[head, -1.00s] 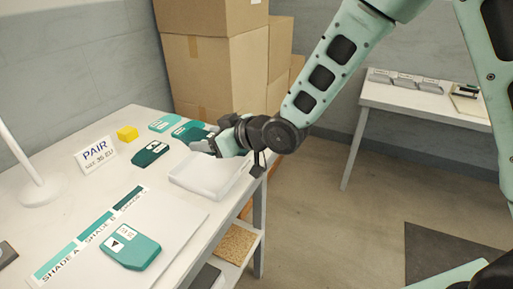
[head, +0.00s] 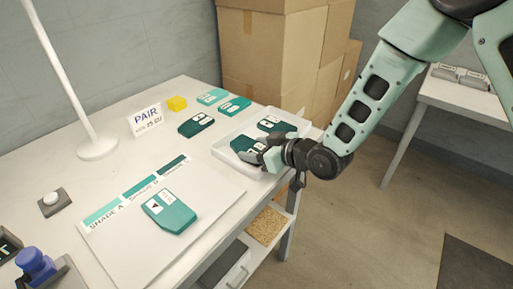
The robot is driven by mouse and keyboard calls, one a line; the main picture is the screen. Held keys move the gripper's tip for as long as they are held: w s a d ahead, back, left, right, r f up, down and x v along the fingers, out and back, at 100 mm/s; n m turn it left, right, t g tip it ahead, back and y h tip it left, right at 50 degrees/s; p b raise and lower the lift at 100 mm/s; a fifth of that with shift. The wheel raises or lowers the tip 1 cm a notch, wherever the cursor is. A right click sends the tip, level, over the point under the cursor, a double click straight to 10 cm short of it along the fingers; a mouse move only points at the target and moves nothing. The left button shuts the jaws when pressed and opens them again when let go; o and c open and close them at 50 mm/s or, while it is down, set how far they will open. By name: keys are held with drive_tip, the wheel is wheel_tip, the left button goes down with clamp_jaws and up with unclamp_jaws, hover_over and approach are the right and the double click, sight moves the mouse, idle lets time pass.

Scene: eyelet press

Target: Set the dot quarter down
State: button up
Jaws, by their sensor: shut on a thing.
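My gripper (head: 258,154) is shut on a dark teal quarter (head: 246,144), which I take as the dot quarter; its mark is too small to read. The held quarter is low over the near part of the white tray (head: 226,153). I cannot tell whether it touches the tray floor. A second dark teal quarter (head: 277,124) with a white label lies in the far part of the tray. My gripper hides part of the held quarter and the tray's near right side.
A teal quarter with a triangle (head: 170,211) lies on the white shade sheet (head: 118,247). The PAIR sign (head: 146,120) and a lamp post (head: 97,148) stand left. Boxes (head: 277,60) stand behind.

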drive_tip(key=shift+f, duration=0.15)
drive_tip(key=o, duration=1)
drive_tip(key=shift+c, duration=0.2)
drive_tip(key=b+v, duration=0.1)
drive_tip(key=v, duration=1.1)
drive_tip(key=s+d+r+m+g+h, duration=0.1)
drive_tip(key=s+d+g+h, duration=0.1)
drive_tip(key=s, duration=0.5)
drive_tip(key=s+d+r+m+g+h, duration=0.1)
drive_tip(key=s+d+r+g+h, duration=0.1)
drive_tip(key=s, duration=0.6)
drive_tip(key=s+d+r+g+h, duration=0.2)
drive_tip(key=s+g+h, duration=0.2)
drive_tip(key=s+h, duration=0.2)
drive_tip(key=shift+s+m, duration=0.4)
drive_tip(key=shift+s, duration=0.5)
